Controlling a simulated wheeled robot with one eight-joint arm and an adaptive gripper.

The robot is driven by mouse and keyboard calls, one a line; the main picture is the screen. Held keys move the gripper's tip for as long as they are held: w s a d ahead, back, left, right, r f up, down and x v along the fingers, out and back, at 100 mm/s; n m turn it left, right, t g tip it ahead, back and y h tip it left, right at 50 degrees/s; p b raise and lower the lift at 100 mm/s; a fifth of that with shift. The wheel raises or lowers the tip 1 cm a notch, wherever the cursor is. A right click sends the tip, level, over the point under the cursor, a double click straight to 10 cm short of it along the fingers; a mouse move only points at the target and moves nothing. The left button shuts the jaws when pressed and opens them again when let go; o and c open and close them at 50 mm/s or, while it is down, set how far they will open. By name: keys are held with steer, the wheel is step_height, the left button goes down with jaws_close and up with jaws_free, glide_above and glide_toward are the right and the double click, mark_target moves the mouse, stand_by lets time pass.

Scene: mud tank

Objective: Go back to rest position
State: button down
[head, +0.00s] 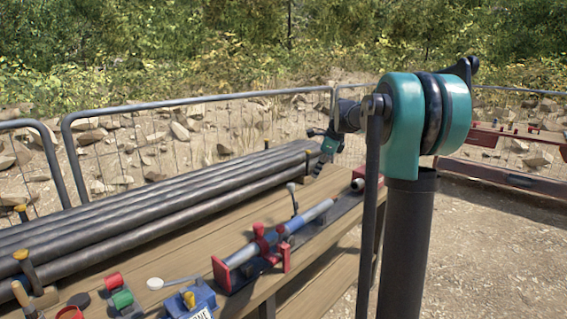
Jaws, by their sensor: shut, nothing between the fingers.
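My arm rises at the right of the head view, with a large teal joint on a dark column.
Long dark pipes (160,198) lie along the back of the bench between upright posts. A red and blue pipe clamp device (262,244) and a blue box (192,302) sit nearer. Metal fencing (200,101) stands behind. Gravel ground (490,265) is open at right.

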steer(key=s+f+n+h, duration=0.1)
steer(key=s+f+n, duration=0.6)
steer(key=s, duration=0.5)
steer(key=s+d+f+n+t+h, duration=0.1)
steer(key=s+f+n, duration=0.6)
steer(key=s+f, duration=0.2)
steer(key=s+d+f+n+h, duration=0.1)
steer(key=s+f+n, duration=0.6)
steer(key=s, duration=0.7)
steer(key=shift+s+d+f+t+h, duration=0.25)
steer(key=shift+s+f+t+h, duration=0.05)
steer(key=shift+f, duration=0.4)
